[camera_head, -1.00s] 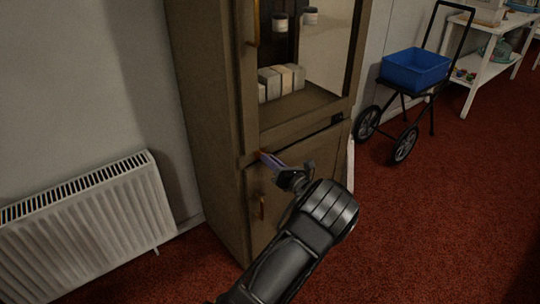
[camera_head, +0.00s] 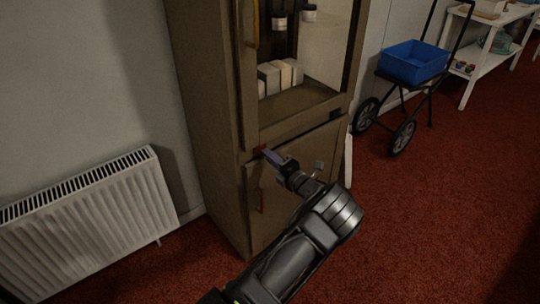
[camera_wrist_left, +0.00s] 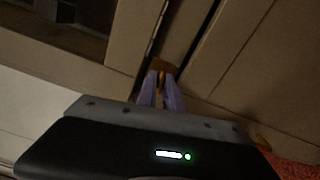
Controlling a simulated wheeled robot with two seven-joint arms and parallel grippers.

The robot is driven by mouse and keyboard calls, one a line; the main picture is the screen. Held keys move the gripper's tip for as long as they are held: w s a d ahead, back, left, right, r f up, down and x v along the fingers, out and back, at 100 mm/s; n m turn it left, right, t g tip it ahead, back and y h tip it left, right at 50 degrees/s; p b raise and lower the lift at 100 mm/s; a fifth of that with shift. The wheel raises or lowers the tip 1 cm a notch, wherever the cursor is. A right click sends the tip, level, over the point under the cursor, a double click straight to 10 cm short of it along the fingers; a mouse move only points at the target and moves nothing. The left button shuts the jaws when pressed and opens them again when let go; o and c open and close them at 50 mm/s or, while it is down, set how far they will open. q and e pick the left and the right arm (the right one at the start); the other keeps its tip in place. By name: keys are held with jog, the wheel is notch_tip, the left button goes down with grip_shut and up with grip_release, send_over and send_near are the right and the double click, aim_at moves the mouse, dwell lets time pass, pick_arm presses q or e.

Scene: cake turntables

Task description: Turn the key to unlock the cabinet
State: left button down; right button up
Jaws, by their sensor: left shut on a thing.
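The tall brown cabinet (camera_head: 212,120) stands against the wall, with a glazed upper part and a lower door (camera_head: 290,165). My left gripper (camera_head: 268,153) is at the cabinet front, near the seam between the upper part and the lower door. In the left wrist view its purple fingers (camera_wrist_left: 160,88) are shut on a small yellowish piece, which looks like the key (camera_wrist_left: 161,78). The fingers hide most of the key, so I cannot tell its angle or how deep it sits in the lock. My right gripper is not in view.
A white radiator (camera_head: 85,215) is on the wall to the left. A brass handle (camera_head: 261,196) is on the lower door. Boxes (camera_head: 280,77) stand inside the cabinet. A cart with a blue bin (camera_head: 413,62) and a white shelf (camera_head: 490,70) are right. Red carpet in front is clear.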

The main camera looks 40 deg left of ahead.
pick_arm(q)
jog(key=shift+f+m, duration=0.1)
jog(key=shift+m, duration=0.9)
jog(key=c, duration=1.5)
grip_release()
jog(key=v, duration=0.7)
jog(key=shift+s+d+p, duration=0.15)
jog(key=shift+d+p, duration=0.15)
jog(key=shift+d, duration=0.1)
